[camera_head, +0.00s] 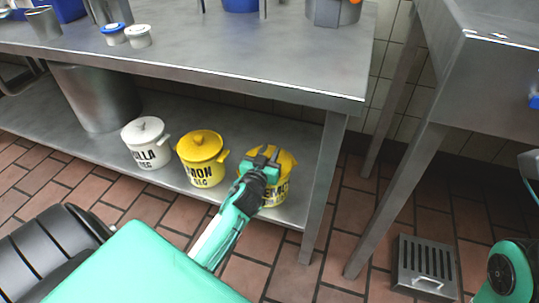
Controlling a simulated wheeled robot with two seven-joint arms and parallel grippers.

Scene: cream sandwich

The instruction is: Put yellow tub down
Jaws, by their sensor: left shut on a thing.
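My left gripper (267,162) is shut on a yellow tub (285,183) with dark lettering, at the right end of the lower steel shelf (222,208). The gripper and forearm cover part of this tub's lid and its left side. The tub looks upright and at shelf level; I cannot tell whether its base touches the shelf. A second yellow lidded tub (202,161) stands upright on the shelf just left of the gripper. A white lidded tub (146,145) stands further left. My right gripper is not in view.
The steel table top (230,55) overhangs the shelf, with a front leg (325,185) right of the held tub. A large metal container (97,98) stands at the shelf's left.

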